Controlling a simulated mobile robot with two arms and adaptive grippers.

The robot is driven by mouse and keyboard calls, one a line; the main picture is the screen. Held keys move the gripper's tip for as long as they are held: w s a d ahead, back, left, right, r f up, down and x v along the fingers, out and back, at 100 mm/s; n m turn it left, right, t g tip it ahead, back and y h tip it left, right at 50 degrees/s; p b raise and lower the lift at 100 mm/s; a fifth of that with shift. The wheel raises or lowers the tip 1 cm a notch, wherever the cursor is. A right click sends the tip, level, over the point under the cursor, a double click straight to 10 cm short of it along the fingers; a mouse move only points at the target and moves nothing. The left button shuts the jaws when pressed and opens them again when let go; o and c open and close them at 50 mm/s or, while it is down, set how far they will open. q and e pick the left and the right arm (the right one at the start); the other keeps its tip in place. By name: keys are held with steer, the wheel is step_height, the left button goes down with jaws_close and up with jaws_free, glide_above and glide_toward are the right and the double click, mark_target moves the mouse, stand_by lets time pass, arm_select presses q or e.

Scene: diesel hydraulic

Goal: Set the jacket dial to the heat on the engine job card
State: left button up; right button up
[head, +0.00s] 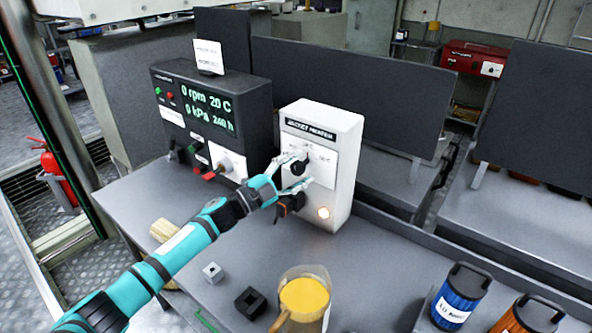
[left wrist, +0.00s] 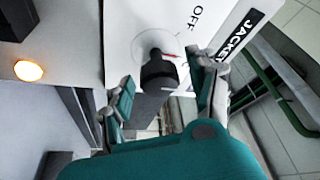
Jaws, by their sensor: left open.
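The white jacket heater box (head: 343,165) stands on the grey bench with a black dial (head: 300,164) on its front plate. In the left wrist view, the dial (left wrist: 158,70) has a red mark on the side towards the word OFF; other settings are not readable. My left gripper (head: 293,174) is open at the dial. Its fingers (left wrist: 163,98) are on either side of the dial in the picture, with gaps visible; contact cannot be told. A white card (head: 208,56), possibly the job card, stands on the dark control box; its print is too small to read. My right gripper is not in view.
The dark control box (head: 213,120) reads 0 rpm, 20 C. A jar with amber contents (head: 304,300), small blocks (head: 250,303) and blue (head: 460,294) and orange canisters (head: 527,316) stand in front.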

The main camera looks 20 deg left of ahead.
arm_select(q)
steer(key=v, duration=1.2)
steer(key=shift+f, duration=0.1)
